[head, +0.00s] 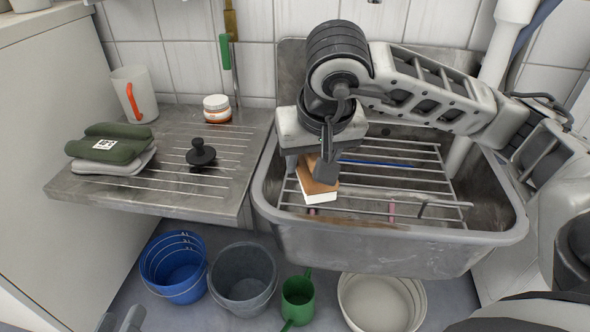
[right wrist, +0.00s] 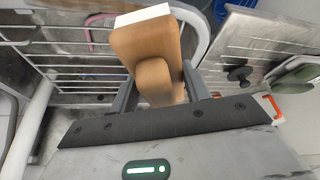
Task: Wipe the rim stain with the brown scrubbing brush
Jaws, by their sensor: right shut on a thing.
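The brown scrubbing brush (head: 318,180) has a brown body and a white bristle face. My right gripper (head: 315,168) is shut on it and holds it over the wire rack at the left part of the sink. The brush also shows in the right wrist view (right wrist: 145,45), between the two fingers. The grey sink (head: 390,245) has a worn, mottled rim.
The metal drainboard (head: 215,180) left of the sink holds a black plunger-like knob (head: 201,153), green folded cloths (head: 108,147), a white jar (head: 217,108) and a mug (head: 134,92). Below stand a blue bucket (head: 172,265), a grey bucket (head: 242,275), a green can (head: 298,298) and a cream basin (head: 380,303).

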